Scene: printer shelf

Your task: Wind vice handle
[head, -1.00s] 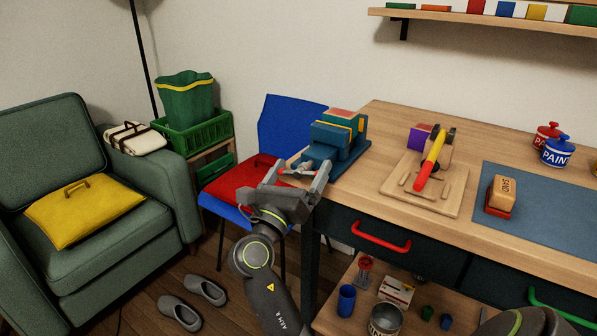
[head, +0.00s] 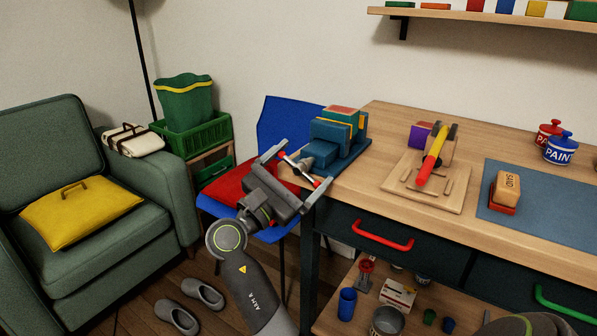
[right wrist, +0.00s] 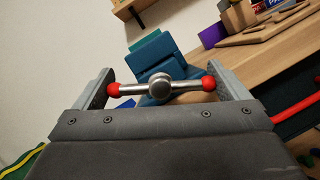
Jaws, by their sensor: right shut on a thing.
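The blue vice (head: 340,145) stands at the left end of the wooden workbench. It also shows in the right wrist view (right wrist: 158,52). Its metal handle bar (right wrist: 130,89) has a red ball at each end and a round hub in the middle. My right gripper (head: 299,167) is shut on the handle, with one finger at each red end. In the head view the bar slants down to the right. In the right wrist view it lies nearly level between the fingers (right wrist: 163,78). My left gripper is not in view.
The workbench (head: 385,125) carries a wooden board with a red-and-yellow tool (head: 433,158), a sanding block (head: 506,190) and paint pots (head: 560,150). A blue chair (head: 285,120) with a red cushion stands close behind my right arm. A red drawer handle (head: 383,237) sticks out below.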

